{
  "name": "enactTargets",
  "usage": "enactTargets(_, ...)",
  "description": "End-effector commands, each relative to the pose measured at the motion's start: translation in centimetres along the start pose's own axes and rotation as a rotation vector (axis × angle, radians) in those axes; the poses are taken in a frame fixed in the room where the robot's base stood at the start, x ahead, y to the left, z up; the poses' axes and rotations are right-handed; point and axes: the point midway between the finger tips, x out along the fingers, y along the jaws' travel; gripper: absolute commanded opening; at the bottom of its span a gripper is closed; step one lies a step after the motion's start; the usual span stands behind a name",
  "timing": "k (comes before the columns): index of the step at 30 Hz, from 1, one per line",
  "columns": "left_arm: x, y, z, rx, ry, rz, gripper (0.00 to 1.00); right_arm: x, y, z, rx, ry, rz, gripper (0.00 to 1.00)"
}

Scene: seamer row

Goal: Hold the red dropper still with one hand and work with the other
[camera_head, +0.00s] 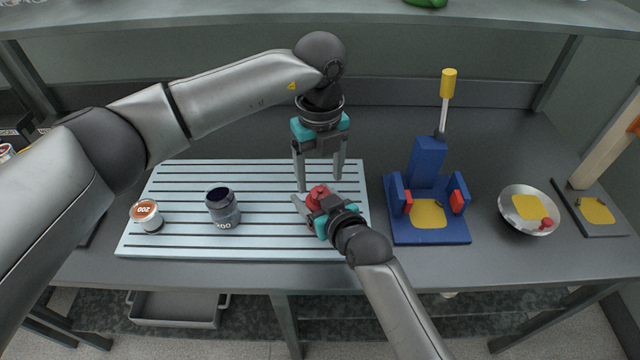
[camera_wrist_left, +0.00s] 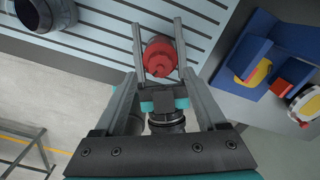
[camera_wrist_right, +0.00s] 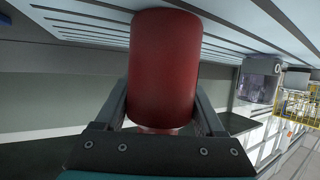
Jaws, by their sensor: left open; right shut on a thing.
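The red dropper (camera_head: 318,193) stands on the right part of the slatted light-blue rack (camera_head: 180,246). My right gripper (camera_head: 312,204) is shut on it from the front right. In the right wrist view the red dropper (camera_wrist_right: 164,70) fills the space between the fingers. My left gripper (camera_head: 319,184) is open, pointing down above the dropper. In the left wrist view the red dropper (camera_wrist_left: 160,57) lies between the tips of the spread left fingers (camera_wrist_left: 160,45). I cannot tell whether they touch it.
On the rack stand a dark open jar (camera_head: 223,210) marked 200 and a small white jar with an orange top (camera_head: 147,214). To the right are a blue fixture (camera_head: 430,228) with a yellow-topped lever, a metal dish (camera_head: 513,217) and a grey-based stand (camera_head: 597,222).

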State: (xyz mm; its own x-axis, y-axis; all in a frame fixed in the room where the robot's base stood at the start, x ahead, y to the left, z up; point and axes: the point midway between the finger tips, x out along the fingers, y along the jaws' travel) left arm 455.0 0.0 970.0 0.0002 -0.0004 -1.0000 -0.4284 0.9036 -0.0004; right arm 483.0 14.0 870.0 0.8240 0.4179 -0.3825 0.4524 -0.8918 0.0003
Motion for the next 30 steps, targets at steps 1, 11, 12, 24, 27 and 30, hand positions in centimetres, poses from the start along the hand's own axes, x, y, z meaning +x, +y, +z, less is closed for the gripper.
enactTargets(1, 0.9, 0.1, -0.1, 0.000, 0.003, 0.002, 0.73, 0.0, 0.0, 0.1, 0.000, -0.003, 0.000, 0.08)
enactTargets(11, 3.5, 0.0, -0.1, 0.001, 0.000, 0.000, 0.73, 0.0, 0.0, 0.1, 0.000, -0.003, 0.000, 0.08)
enactTargets(12, 3.6, 0.0, -0.1, 0.001, 0.000, 0.000, 0.73, 0.0, 0.0, 0.1, 0.000, -0.003, 0.000, 0.08)
enactTargets(24, 3.5, 0.0, 0.0, 0.001, 0.000, 0.000, 0.51, 0.0, 0.0, 0.1, 0.000, -0.003, -0.001, 0.08)
enactTargets(27, 3.5, 0.0, 0.0, 0.001, 0.000, 0.000, 0.40, 0.0, 0.0, 0.1, 0.000, -0.003, -0.001, 0.08)
enactTargets(30, 3.5, 0.0, 0.0, 0.001, 0.000, 0.000, 0.28, 0.0, 0.0, 0.1, 0.000, -0.003, 0.000, 0.08)
